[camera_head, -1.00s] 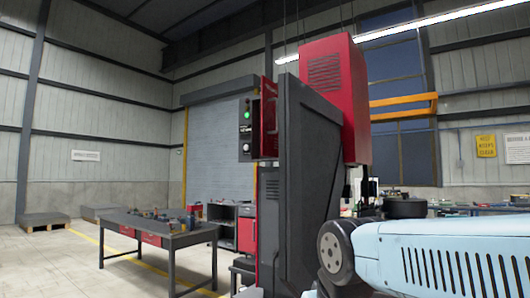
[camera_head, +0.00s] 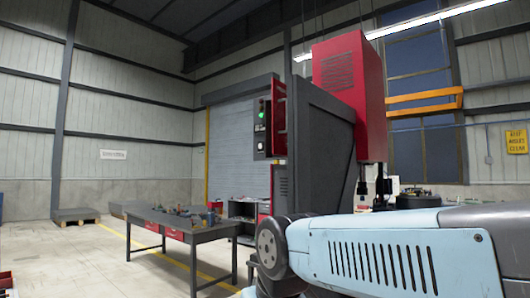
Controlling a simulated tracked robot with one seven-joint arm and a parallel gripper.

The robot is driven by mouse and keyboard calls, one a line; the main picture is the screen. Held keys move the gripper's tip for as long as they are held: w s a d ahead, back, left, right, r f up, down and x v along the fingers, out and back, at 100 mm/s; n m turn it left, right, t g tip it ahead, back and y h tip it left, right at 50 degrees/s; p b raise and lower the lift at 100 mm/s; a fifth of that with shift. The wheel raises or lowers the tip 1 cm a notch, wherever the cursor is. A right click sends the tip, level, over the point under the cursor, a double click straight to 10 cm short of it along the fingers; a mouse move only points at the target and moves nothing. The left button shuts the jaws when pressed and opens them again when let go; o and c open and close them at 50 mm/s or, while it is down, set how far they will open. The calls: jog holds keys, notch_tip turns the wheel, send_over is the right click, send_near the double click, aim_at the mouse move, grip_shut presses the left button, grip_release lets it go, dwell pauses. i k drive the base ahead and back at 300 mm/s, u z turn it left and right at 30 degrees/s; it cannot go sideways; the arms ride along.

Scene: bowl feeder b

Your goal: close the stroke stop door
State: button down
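The tall dark grey and red machine (camera_head: 320,140) stands right of the middle. A narrow red panel (camera_head: 279,112) sits on its left side, beside a dark control box (camera_head: 262,128) with a lit green light. The panel looks like a door seen nearly edge-on and standing out from the machine, but I cannot tell for sure that it is the stroke stop door. My light blue arm crosses the lower right, in front of the machine's lower part. My gripper is out of view.
A grey workbench (camera_head: 205,235) with red drawers and small items stands left of the machine. Behind it are a shelf unit (camera_head: 242,211) and a roller shutter (camera_head: 235,150). A low pallet (camera_head: 75,215) lies far left. Floor at the left front is mostly clear.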

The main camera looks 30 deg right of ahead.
aim_at(279, 88)
jog(key=u, duration=0.1)
jog(key=i, duration=1)
jog(key=z, duration=0.1)
